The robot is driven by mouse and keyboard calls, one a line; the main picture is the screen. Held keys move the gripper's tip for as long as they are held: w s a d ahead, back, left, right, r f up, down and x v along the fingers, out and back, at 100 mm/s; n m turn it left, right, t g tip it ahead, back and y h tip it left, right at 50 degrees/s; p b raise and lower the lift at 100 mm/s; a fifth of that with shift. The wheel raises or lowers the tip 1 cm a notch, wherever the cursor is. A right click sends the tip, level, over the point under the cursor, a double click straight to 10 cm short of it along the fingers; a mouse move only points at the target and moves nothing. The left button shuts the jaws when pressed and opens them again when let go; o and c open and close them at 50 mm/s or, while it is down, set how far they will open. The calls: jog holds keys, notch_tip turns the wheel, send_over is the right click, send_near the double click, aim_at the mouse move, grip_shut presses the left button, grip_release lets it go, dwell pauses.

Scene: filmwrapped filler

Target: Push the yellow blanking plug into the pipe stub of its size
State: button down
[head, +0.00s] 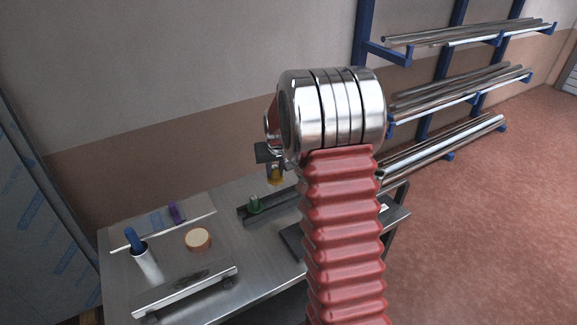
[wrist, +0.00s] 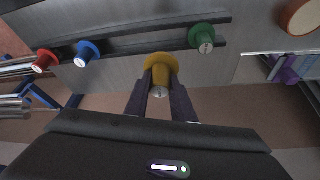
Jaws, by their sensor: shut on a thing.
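My gripper (wrist: 161,93) is shut on the yellow plug (wrist: 160,63) in the wrist view, one dark finger on each side of its narrow body. The plug's wide flange faces away from the gripper. In the head view the yellow plug (head: 275,177) hangs below my gripper (head: 268,156), above the back edge of the workbench and apart from it. A green plug (head: 254,204) stands in a dark rail (head: 270,208); it also shows in the wrist view (wrist: 202,37). I cannot make out any pipe stub; my arm hides part of the bench.
Red (wrist: 43,61) and blue (wrist: 87,54) plugs stand along the rail. The metal bench (head: 180,270) holds a tape roll (head: 198,240), a white cup (head: 146,263) with a blue item, a purple item (head: 176,213) and a low metal-topped piece (head: 187,288). Pipe racks (head: 450,100) stand right.

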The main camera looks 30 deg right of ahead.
jog(key=s+a+n, duration=0.2)
jog(key=s+a, duration=0.1)
jog(key=a, duration=0.9)
jog(key=s+a+r+n+y, duration=0.1)
jog(key=s+a+n, duration=0.1)
jog(key=a, duration=1)
jog(key=shift+s+a+y, duration=0.3)
jog(key=shift+s, duration=0.4)
jog(key=shift+r, duration=0.1)
